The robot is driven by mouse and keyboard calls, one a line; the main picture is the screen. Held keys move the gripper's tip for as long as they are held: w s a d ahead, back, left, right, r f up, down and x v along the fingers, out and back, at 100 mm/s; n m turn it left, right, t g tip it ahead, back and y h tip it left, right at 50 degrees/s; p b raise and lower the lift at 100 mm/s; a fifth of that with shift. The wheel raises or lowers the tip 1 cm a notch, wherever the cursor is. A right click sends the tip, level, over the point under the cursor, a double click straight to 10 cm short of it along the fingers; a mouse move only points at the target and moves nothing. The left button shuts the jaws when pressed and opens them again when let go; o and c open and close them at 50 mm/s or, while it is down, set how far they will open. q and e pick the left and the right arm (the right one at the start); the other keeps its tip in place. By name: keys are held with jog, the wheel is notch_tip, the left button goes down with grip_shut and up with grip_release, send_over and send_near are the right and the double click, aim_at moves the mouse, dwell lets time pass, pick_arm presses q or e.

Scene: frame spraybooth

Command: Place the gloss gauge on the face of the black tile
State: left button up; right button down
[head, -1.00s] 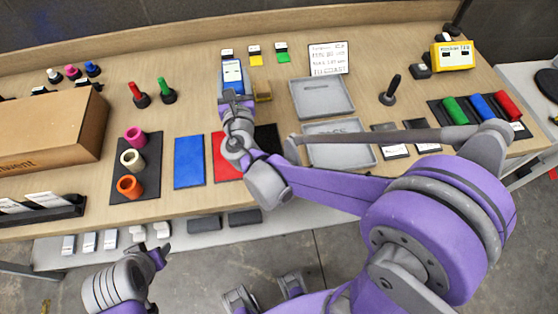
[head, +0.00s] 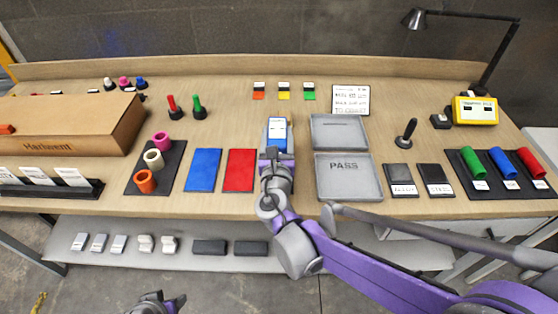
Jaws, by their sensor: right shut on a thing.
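The gloss gauge (head: 277,129) is a blue block with a white face panel, in the middle of the bench in the head view. My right gripper (head: 277,152) is shut on it from the near side. The black tile cannot be made out; my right gripper and forearm cover the area just right of the red tile (head: 239,171). Whether the gauge touches anything below it cannot be told. My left gripper (head: 168,303) is low at the picture's bottom edge, away from the bench, and its jaw state is unclear.
A blue tile (head: 203,170) lies left of the red one. Two grey trays stand to the right, the nearer marked PASS (head: 348,192). A black stamp-like handle (head: 406,132) and a dark mat with coloured rolls (head: 532,187) are farther right. A cardboard box (head: 75,125) fills the left.

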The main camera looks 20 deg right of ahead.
notch_tip(320, 180, down, 2)
jog(key=shift+f, duration=0.2)
jog(key=shift+f+b, duration=0.55)
jog(key=shift+f, duration=1.35)
jog(key=shift+f, duration=0.15)
jog(key=shift+c, duration=0.6)
grip_release()
jog(key=shift+r, duration=0.25)
jog(key=v, duration=1.2)
jog(key=shift+s, duration=0.1)
